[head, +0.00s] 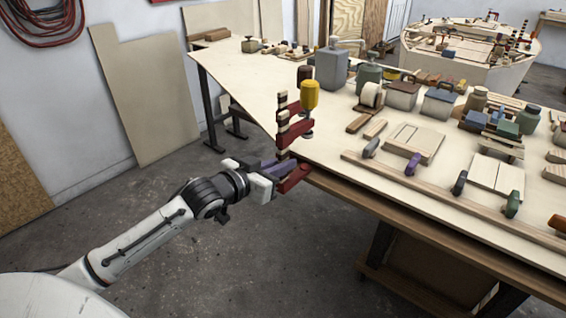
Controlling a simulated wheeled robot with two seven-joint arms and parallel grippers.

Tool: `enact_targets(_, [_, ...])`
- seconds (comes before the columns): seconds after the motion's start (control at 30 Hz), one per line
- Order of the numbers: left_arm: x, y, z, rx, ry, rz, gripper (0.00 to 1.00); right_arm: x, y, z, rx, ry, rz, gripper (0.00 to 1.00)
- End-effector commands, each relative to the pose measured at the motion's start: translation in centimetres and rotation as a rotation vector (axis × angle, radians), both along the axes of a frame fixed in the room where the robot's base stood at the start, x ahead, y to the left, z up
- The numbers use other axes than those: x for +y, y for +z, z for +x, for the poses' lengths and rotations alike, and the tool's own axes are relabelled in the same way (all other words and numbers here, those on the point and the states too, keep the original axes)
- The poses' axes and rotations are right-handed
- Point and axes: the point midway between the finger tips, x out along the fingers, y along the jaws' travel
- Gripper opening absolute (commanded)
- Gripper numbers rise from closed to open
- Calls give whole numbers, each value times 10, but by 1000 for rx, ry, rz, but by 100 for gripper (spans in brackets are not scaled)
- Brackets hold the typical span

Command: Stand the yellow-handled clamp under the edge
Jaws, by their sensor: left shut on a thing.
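The yellow-handled clamp (282,133) is upright at the near left edge of the plywood table (255,100). Its yellow handle (310,95) points up, and its dark-and-light banded bar rises on the left. Its upper red arm is above the tabletop level. Its lower red jaw (295,178) shows in front of the table's edge; I cannot tell whether it reaches under or touches the board. My left gripper (274,170) comes in from the left and is shut on the clamp low on its bar. My right gripper is not in view.
Grey weights (331,68), blocks and tins crowd the tabletop's back and right. A long wooden strip (445,195) with several small clamps lies along the near edge. A pale boat hull (470,55) stands behind.

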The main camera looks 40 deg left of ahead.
Motion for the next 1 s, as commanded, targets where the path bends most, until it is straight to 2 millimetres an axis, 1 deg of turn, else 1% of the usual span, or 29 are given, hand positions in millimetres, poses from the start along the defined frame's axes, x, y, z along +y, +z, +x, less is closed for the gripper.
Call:
enact_targets(0.03, [0, 4, 0, -7, -1, 0, 0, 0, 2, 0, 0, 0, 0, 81])
enact_targets(0.37, [0, 3, 0, -8, -1, 0, 0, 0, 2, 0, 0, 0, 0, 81])
enact_targets(0.73, [-1, 4, 0, -7, -1, 0, 0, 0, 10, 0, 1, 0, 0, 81])
enact_targets(1.0, [-1, 3, 0, -7, -1, 1, 0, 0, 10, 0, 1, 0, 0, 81])
